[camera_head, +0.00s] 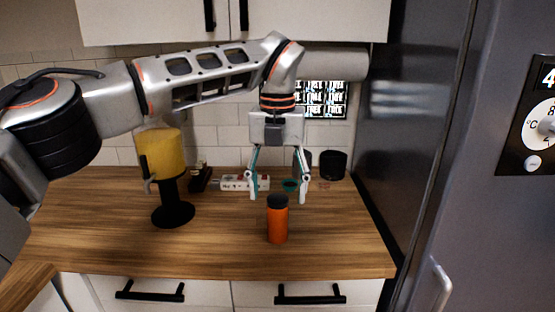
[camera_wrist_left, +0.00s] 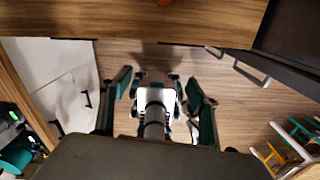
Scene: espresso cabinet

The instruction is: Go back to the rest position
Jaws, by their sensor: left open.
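My left gripper (camera_head: 278,199) hangs fingers-down above the wooden counter, open and with nothing between its fingers. An orange bottle with a dark lid (camera_head: 277,222) stands upright on the counter; in the picture the fingertips are on either side of its lid. I cannot tell the gap in depth between them. A small orange part of the bottle (camera_wrist_left: 163,2) shows at the top edge of the left wrist view. There the open fingers of my left gripper (camera_wrist_left: 158,88) have the floor and my own base behind them. My right gripper is in neither view.
A yellow-filled dispenser on a black stand (camera_head: 174,200) is at the left of the counter (camera_head: 120,255). A power strip (camera_head: 243,183) and black cup (camera_head: 333,165) are at the back. A fridge (camera_head: 455,160) is at right. Coloured stools (camera_wrist_left: 290,145) stand on the floor.

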